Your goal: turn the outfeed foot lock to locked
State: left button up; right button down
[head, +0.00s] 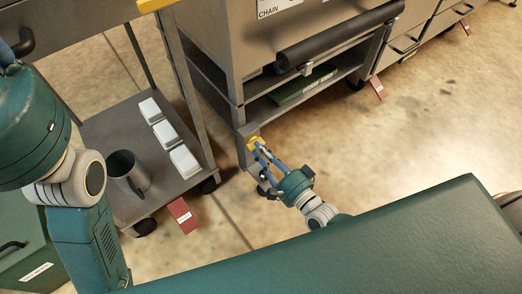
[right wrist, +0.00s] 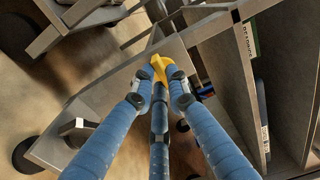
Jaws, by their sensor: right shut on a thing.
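A yellow lever (head: 253,143) sits at the lower front corner of the grey machine frame (head: 238,95), near the floor. It also shows in the right wrist view (right wrist: 159,66). I take it to be the foot lock; no locked or unlocked mark is readable on it. My right gripper (head: 257,150) reaches down to it, and its blue fingers are shut on the lever. In the right wrist view the fingertips close around its near end. My left arm is at the left edge of the head view; only a blue bit of its gripper (head: 5,52) shows, cut off.
A grey cart (head: 120,205) on the left carries a metal mug (head: 126,172) and several white blocks (head: 165,134). Red tags (head: 183,215) stand low by the furniture, another by the machine (head: 377,88). The floor to the right is clear.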

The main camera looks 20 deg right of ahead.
jog(key=shift+f, duration=0.1)
jog(key=c, duration=1.7)
grip_release()
jog(key=v, duration=1.2)
